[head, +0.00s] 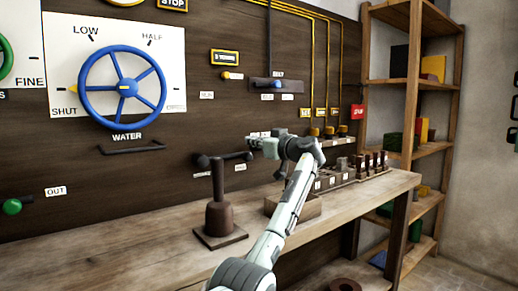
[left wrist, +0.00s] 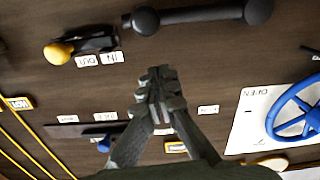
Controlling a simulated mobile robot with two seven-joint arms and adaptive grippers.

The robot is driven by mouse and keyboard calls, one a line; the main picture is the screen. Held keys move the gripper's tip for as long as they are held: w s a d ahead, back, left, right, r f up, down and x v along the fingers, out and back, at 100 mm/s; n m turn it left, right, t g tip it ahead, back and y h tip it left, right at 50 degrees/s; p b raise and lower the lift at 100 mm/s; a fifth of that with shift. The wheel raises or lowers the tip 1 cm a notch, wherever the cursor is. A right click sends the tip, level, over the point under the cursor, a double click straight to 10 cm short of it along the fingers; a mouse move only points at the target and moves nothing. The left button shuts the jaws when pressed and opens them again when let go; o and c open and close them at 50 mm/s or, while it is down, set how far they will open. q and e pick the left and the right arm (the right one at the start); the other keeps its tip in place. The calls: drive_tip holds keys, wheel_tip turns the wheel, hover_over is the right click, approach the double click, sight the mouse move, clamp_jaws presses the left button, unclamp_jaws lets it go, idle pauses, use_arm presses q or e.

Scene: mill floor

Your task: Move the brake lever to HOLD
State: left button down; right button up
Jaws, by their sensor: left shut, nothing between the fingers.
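I cannot read BRAKE or HOLD on any label, so I cannot tell for sure which lever is the brake. A dark iron stand (head: 219,212) on the bench has a dark horizontal bar with round ends (head: 228,157) at its top. A similar bar (left wrist: 200,15) shows at the top of the left wrist view. My left gripper (head: 258,146) is shut and empty, just above and right of that bar in the head view, hiding part of the panel. Its fingers (left wrist: 160,95) show in the left wrist view. A yellow-knobbed lever (left wrist: 60,52) has IN and OUT labels. My right gripper is out of view.
A large blue wheel (head: 122,87) marked WATER is on the panel at left. A BELT lever with a blue knob (head: 277,84) is above my gripper. Small dark pegs (head: 375,162) line the bench at right. A shelf (head: 412,75) stands beyond.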

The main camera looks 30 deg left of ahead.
use_arm(q)
drive_tip(key=b+v, duration=0.1)
drive_tip(key=v, duration=0.9)
drive_tip(key=shift+r+b, duration=0.2)
drive_tip(key=shift+b, duration=0.2)
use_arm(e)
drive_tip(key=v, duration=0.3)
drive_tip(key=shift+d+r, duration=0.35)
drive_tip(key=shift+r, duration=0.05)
use_arm(q)
drive_tip(key=shift+s, duration=0.1)
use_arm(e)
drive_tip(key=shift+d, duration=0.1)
